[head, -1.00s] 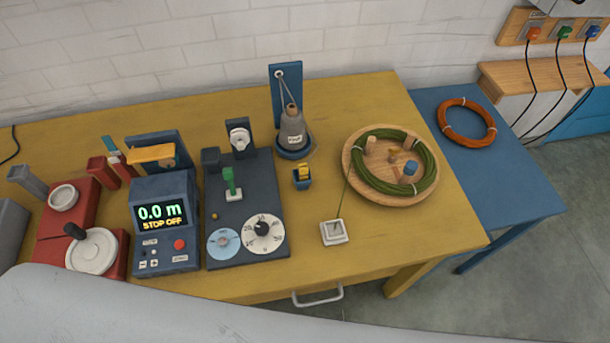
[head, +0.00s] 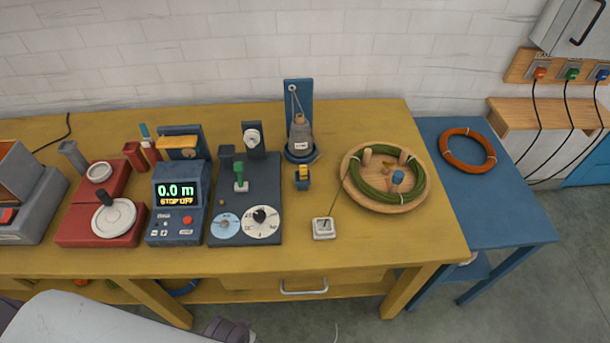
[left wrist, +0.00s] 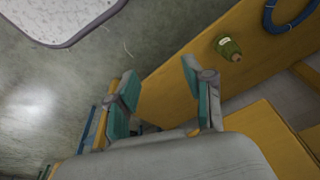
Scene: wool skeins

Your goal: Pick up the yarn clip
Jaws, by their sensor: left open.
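No part in view is plainly marked as the yarn clip. A small blue piece with a yellow top (head: 303,177) stands on the yellow table in the head view, between the dark board and the wooden tray; I cannot tell if it is the clip. My left gripper (left wrist: 160,98) is open and empty in the left wrist view, with teal pads on its fingers. It is low, near the yellow table's frame, away from the tabletop objects. My right gripper is not in view.
The yellow table (head: 370,250) holds a display box (head: 177,205), a dark dial board (head: 262,180), a weight stand (head: 299,130) and a wooden tray (head: 402,205) with green yarn. A green object (left wrist: 228,47) and blue coil (left wrist: 283,20) lie on yellow boards in the left wrist view.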

